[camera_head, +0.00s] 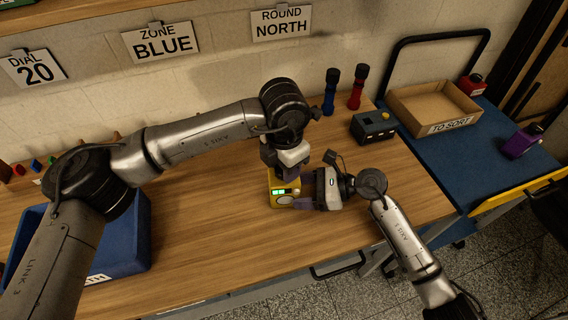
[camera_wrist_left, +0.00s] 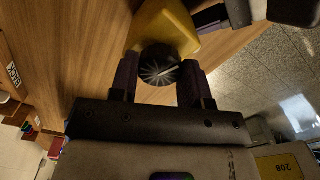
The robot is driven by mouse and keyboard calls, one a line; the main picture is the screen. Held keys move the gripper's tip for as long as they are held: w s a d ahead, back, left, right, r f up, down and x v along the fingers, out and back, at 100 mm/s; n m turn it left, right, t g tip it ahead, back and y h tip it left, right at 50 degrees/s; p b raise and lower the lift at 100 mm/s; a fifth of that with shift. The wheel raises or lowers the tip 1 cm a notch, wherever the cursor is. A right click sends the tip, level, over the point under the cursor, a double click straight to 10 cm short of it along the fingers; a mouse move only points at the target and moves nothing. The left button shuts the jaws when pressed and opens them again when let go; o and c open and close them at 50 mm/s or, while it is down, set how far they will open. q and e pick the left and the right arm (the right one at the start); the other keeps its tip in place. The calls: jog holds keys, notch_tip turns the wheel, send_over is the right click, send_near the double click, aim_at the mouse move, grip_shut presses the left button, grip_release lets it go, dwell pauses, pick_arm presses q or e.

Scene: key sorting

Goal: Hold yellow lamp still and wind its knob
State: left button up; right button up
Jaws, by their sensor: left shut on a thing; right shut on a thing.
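The yellow lamp (camera_head: 275,201) stands on the wooden table in the head view, with a lit green display on its front. Its yellow body also shows in the left wrist view (camera_wrist_left: 173,22). My left gripper (camera_head: 287,174) comes down from above and is shut on the dark round knob (camera_wrist_left: 158,66), which has a pale line on it. In the head view the knob is hidden by the gripper. My right gripper (camera_head: 304,202) reaches in from the right, low down, and is shut on the lamp's body. Its exact contact is partly hidden.
A blue bin (camera_head: 137,262) stands at the left behind my left arm. A dark box (camera_head: 373,127), a blue torch (camera_head: 330,92) and a red torch (camera_head: 357,88) stand at the back right. A cardboard tray (camera_head: 400,112) sits on the blue side surface. The table front is clear.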

pick_arm(q)
jog(key=m, duration=1.1)
jog(key=shift+m, duration=0.4)
dwell(0.4)
jog(key=o, duration=0.9)
jog(key=shift+o, duration=0.2)
notch_tip(320, 180, up, 12)
dwell(0.3)
